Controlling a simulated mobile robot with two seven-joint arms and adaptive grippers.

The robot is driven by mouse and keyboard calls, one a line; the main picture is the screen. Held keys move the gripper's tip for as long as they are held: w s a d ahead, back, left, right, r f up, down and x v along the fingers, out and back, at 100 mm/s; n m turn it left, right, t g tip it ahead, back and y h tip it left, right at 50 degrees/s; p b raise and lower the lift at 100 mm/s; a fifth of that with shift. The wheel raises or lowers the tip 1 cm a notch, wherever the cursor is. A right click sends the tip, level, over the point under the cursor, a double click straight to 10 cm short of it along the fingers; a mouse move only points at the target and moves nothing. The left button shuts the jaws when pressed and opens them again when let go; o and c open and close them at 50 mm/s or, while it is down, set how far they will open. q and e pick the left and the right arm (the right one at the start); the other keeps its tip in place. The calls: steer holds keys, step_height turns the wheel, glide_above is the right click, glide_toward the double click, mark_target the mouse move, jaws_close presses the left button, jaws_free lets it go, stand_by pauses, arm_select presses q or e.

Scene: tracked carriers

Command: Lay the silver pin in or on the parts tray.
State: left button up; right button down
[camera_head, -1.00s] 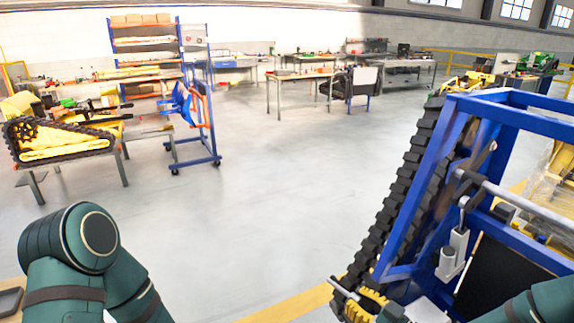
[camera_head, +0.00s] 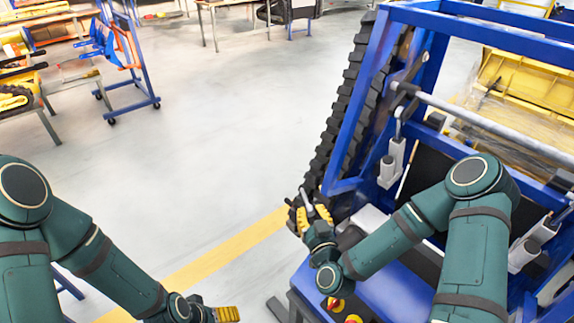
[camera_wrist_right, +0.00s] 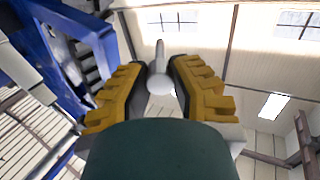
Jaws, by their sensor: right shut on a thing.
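My right gripper (camera_head: 309,214), with yellow finger pads, is shut on the silver pin (camera_head: 306,199). It holds the pin up beside the lower left end of the blue frame. In the right wrist view the pin (camera_wrist_right: 159,62) sticks up between the yellow pads of my right gripper (camera_wrist_right: 160,85), its rounded end lower in the picture. My left gripper (camera_head: 225,314) is at the bottom edge, partly cut off. I cannot tell whether it is open. I cannot make out a parts tray in either current view.
A blue frame (camera_head: 352,110) with a black track (camera_head: 337,130) and a grey bar (camera_head: 480,122) stands at the right. A blue surface with red and yellow knobs (camera_head: 335,303) lies below my right arm. The grey floor (camera_head: 210,130) is open in the middle.

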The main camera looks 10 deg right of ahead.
arm_select(q)
steer(key=c, duration=0.4)
steer(key=shift+w+r, duration=0.1)
steer(key=shift+w, duration=0.2)
steer(key=shift+c, duration=1.1)
steer(key=w+d+r+n+y, duration=0.1)
steer(key=w+d+r+n, duration=0.1)
steer(key=w+r, duration=0.7)
steer(key=w+d+r+n, duration=0.2)
steer(key=w+r, duration=0.7)
step_height(320, 180, up, 12)
steer(key=w+d+n+g+y, duration=0.1)
steer(key=w+d+n+y, duration=0.1)
steer(key=n, duration=0.1)
steer(key=s+d+r, duration=0.4)
steer(key=d, duration=0.3)
step_height(320, 180, down, 11)
steer(key=shift+s+m+g+y, duration=0.15)
steer(key=shift+m+g+y, duration=0.25)
arm_select(e)
steer(key=s+a+r+n+g+y, duration=0.2)
steer(key=a+r+n+y, duration=0.1)
steer(key=a+y, duration=0.3)
steer(key=s+a+r+n+g+y, duration=0.2)
steer(key=a+r+n+y, duration=0.2)
steer(key=a+n+y, duration=0.1)
steer(key=shift+s+a+r+n+g+y, duration=0.2)
steer(key=shift+a+r+n+g+y, duration=0.15)
steer(key=shift+a+y, duration=0.45)
